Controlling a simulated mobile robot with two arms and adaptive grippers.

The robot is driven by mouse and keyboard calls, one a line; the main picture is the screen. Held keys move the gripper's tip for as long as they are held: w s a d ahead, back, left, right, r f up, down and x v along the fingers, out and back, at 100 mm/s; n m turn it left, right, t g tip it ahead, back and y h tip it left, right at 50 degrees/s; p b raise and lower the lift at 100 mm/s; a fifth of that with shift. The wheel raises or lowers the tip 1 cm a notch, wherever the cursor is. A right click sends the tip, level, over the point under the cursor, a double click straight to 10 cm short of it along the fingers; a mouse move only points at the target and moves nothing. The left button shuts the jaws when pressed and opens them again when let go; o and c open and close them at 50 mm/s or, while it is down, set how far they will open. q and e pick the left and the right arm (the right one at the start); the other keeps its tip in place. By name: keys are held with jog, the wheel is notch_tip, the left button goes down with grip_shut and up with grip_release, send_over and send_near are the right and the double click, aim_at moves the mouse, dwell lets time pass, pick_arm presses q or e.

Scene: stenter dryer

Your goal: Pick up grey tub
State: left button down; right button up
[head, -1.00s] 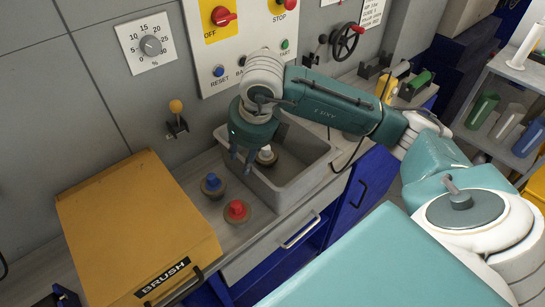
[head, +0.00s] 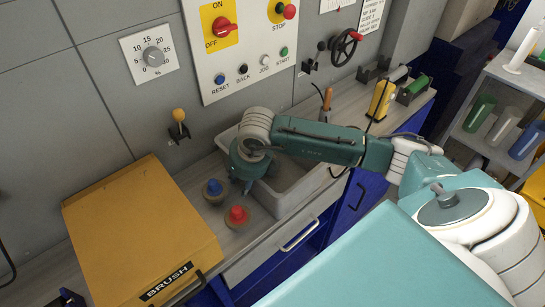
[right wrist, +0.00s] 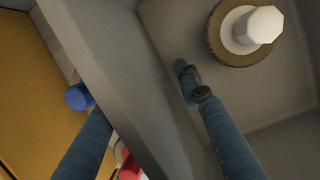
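The grey tub (head: 305,196) stands on the bench below the control panel, partly hidden by my right arm. My right gripper (head: 247,180) is at the tub's left end, pointing down. In the right wrist view, the tub's wall (right wrist: 128,75) runs between the two blue fingers of the open gripper (right wrist: 142,95). One finger is outside the wall and the other is inside the tub. A gap shows between the fingers and the wall. A round brush with a white knob (right wrist: 262,25) lies inside the tub. My left gripper is not in view.
A brush with a blue knob (head: 214,188) and one with a red knob (head: 237,214) stand just left of the tub. A yellow box marked BRUSH (head: 140,225) is further left. A yellow-knobbed lever (head: 179,118) sticks out from the wall behind.

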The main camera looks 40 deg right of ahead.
grip_shut()
jog(key=shift+a+r, duration=0.1)
